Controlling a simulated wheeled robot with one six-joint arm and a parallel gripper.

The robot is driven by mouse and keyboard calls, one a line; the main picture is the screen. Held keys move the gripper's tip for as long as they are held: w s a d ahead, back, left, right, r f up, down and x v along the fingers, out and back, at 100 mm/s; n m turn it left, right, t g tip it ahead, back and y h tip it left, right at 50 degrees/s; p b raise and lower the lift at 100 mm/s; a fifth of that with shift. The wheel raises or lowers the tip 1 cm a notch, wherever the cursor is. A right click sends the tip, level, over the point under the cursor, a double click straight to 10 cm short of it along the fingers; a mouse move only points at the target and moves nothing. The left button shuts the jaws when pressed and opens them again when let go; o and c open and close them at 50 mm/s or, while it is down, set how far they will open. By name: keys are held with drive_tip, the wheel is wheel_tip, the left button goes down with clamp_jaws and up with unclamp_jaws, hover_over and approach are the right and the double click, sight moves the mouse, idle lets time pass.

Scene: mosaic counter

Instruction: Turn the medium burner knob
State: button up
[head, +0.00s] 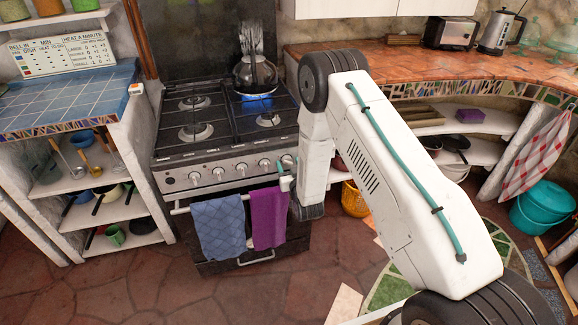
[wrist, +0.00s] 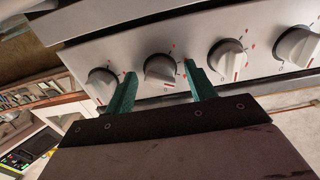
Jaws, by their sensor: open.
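The stove's front panel carries a row of round metal knobs. In the wrist view one knob (wrist: 160,68) sits between the two green fingertips of my gripper (wrist: 160,71). The fingers are open, one on each side of it, and contact is not clear. Other knobs in that view are at the left (wrist: 101,84), right (wrist: 226,60) and far right (wrist: 297,46). In the head view my gripper (head: 284,170) is at the right end of the knob row, partly hidden by my arm. No readable label shows which knob is the medium burner's.
The stove top (head: 225,115) holds a kettle (head: 256,72) at the back. A blue towel (head: 218,228) and a purple towel (head: 269,217) hang on the oven handle (head: 180,210) below the knobs. Shelves stand on both sides; the floor in front is clear.

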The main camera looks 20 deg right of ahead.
drive_tip(key=c, duration=1)
drive_tip(key=shift+o, duration=0.2)
drive_tip(key=shift+m, duration=0.4)
drive_tip(key=m, duration=1.1)
drive_tip(key=shift+a, duration=0.1)
drive_tip(key=o, duration=1)
drive_tip(key=shift+c, duration=0.2)
